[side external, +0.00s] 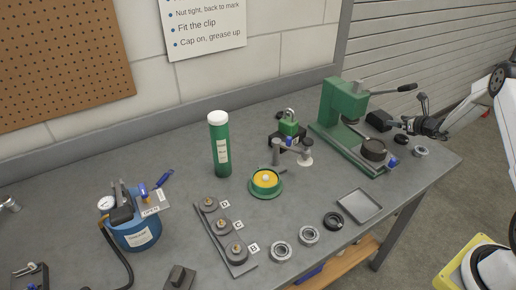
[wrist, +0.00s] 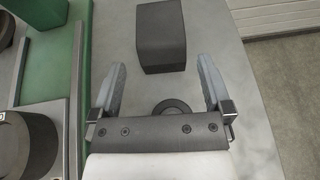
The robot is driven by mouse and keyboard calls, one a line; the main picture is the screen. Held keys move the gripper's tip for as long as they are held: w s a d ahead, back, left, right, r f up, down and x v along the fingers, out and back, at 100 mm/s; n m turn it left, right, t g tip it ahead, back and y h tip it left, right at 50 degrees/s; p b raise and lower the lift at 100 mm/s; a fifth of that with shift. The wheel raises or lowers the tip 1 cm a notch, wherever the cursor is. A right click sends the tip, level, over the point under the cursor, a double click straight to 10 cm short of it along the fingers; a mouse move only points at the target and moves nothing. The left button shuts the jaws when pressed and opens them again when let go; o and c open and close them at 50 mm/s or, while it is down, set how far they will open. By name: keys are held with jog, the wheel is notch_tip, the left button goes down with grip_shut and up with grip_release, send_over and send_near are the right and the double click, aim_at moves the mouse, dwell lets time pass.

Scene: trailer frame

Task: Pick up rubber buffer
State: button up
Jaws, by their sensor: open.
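A dark, block-shaped piece, which looks like the rubber buffer (side external: 379,121), sits on the bench to the right of the green press. It also shows at the top of the wrist view (wrist: 161,38), beyond my fingertips. My gripper (side external: 410,112) is at the right end of the bench, just right of the block. In the wrist view my gripper (wrist: 161,75) is open and empty. The block lies ahead of the gap between the two fingers, apart from both.
A dark ring (wrist: 172,107) lies on the bench below, between my fingers in the wrist view. The green press (side external: 338,110) stands close on the left with a round dark piece (side external: 373,149). A bearing (side external: 421,152) lies near the bench's right edge.

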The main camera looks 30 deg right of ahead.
aim_at(384, 116)
jog(key=shift+x, duration=1.3)
jog(key=shift+x, duration=2.55)
jog(key=shift+f, duration=0.15)
jog(key=c, duration=1.3)
